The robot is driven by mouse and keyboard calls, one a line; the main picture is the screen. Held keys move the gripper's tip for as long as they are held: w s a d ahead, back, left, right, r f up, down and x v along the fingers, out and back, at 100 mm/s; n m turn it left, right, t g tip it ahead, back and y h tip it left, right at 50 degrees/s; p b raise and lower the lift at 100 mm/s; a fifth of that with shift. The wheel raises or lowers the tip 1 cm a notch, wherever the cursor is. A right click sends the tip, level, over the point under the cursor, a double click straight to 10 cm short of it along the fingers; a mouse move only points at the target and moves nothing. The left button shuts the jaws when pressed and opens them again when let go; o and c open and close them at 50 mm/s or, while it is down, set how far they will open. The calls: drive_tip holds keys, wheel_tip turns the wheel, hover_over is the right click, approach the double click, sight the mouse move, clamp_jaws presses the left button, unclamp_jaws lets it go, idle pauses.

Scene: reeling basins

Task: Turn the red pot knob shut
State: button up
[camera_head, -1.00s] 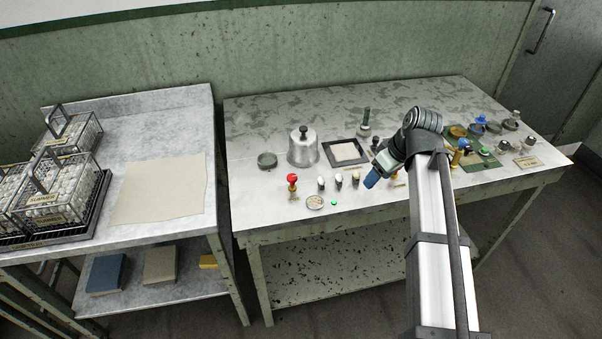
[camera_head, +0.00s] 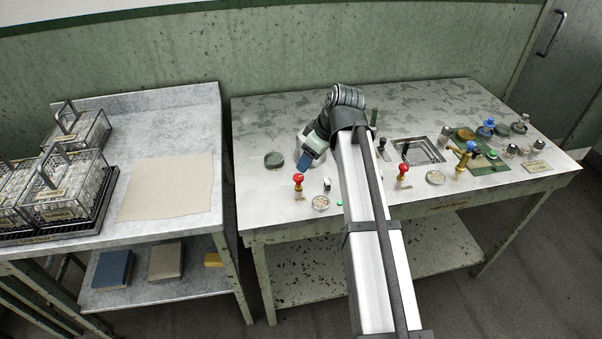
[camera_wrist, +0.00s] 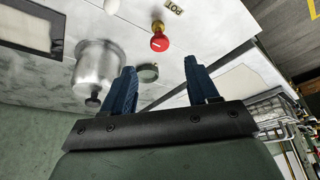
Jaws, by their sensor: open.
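The red pot knob (camera_head: 298,181) stands on a brass stem at the front left of the right-hand table. In the wrist view the red knob (camera_wrist: 160,43) has a white mark on top and a "POT" label (camera_wrist: 174,6) beside it. My gripper (camera_head: 305,161) is open and empty, a little behind and above the knob. In the wrist view, the knob lies beyond the gap between my blue fingers (camera_wrist: 161,84), apart from them. A metal pot (camera_wrist: 97,68) with a dark lid knob stands close to my fingers; my arm mostly hides it in the head view.
A second red knob (camera_head: 403,171) stands farther right. A round dial (camera_head: 320,202) lies beside the pot knob, and a green disc (camera_head: 273,160) lies behind it. Wire baskets (camera_head: 72,185) stand on the left table. The right table's front left corner is clear.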

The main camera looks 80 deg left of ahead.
sight(299, 176)
drive_tip(key=x, duration=0.8)
drive_tip(key=shift+f, duration=0.1)
drive_tip(key=shift+c, duration=0.3)
drive_tip(key=c, duration=1)
